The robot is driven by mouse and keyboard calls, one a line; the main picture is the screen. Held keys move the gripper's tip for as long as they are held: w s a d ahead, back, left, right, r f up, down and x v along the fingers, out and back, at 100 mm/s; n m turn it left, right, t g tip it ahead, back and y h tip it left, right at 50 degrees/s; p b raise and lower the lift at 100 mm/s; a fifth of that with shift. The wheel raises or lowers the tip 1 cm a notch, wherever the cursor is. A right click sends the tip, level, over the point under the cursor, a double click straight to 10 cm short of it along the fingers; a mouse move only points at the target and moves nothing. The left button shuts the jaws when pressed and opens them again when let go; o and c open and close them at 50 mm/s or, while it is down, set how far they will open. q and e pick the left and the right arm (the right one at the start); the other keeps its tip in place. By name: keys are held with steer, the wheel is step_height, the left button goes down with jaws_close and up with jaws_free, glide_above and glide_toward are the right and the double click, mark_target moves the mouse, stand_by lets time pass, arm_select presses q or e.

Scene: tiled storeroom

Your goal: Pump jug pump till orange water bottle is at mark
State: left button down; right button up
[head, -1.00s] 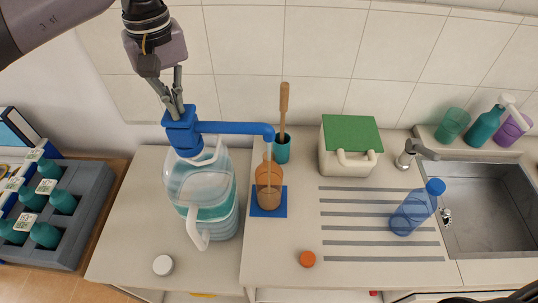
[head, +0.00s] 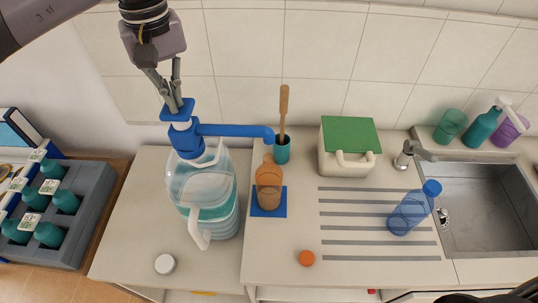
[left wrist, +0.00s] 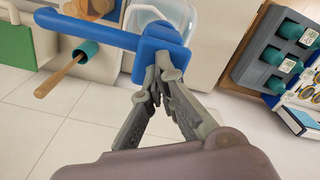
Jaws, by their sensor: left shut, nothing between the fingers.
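The clear water jug (head: 222,225) with a white handle stands on the left counter, partly filled. Its blue pump (head: 187,138) has a spout (head: 235,129) reaching right, its end above the orange water bottle (head: 269,172). The pump's top plate (head: 178,108) is raised on a white stem. The bottle stands upright and open on a blue mat (head: 281,211); a darker fill shows in its lower part, but I cannot make out the mark. My left gripper (head: 172,100) is shut and empty, fingertips at the plate; the left wrist view shows them (left wrist: 160,76) against the blue pump. My right gripper is not in view.
A teal cup (head: 282,153) with a wooden-handled tool stands behind the bottle. A green-lidded box (head: 335,165), blue bottle (head: 408,214) and sink (head: 490,220) are to the right. A white cap (head: 165,264) and orange cap (head: 307,258) lie in front.

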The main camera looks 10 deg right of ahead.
arm_select(q)
steer(key=shift+f+b, duration=1)
steer(key=shift+f, duration=0.35)
steer(key=shift+r, duration=0.1)
steer(key=shift+r+p, duration=0.95)
steer(key=shift+r, duration=0.35)
steer(key=shift+f, duration=0.15)
